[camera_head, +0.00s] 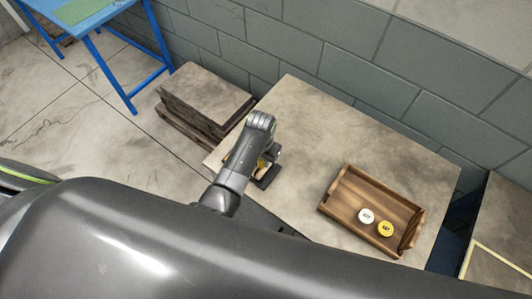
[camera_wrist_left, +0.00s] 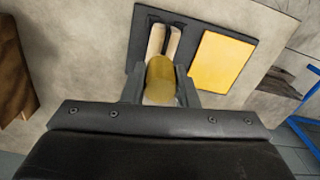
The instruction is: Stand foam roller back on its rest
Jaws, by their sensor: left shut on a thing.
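The foam roller (camera_wrist_left: 160,78), a yellow cylinder, is between the fingers of my left gripper (camera_wrist_left: 160,92) in the left wrist view. The gripper is shut on it. Just beyond it is a dark plate (camera_wrist_left: 137,50) with a pale, two-pronged piece on it, which looks like the rest. A yellow square pad (camera_wrist_left: 220,62) lies on the plate's other side. In the head view the left gripper (camera_head: 263,168) is low over the table, and the arm hides most of the roller. I cannot tell whether the roller touches the rest. My right gripper is not in view.
The worn table (camera_head: 300,120) has free room behind and right of the gripper. A wooden tray (camera_head: 345,192) holds a white round tub (camera_head: 366,216) and a yellow one (camera_head: 386,229). Stacked slabs (camera_head: 205,95) stand left of the table, beside a block wall. A blue-legged table (camera_head: 110,70) is farther off.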

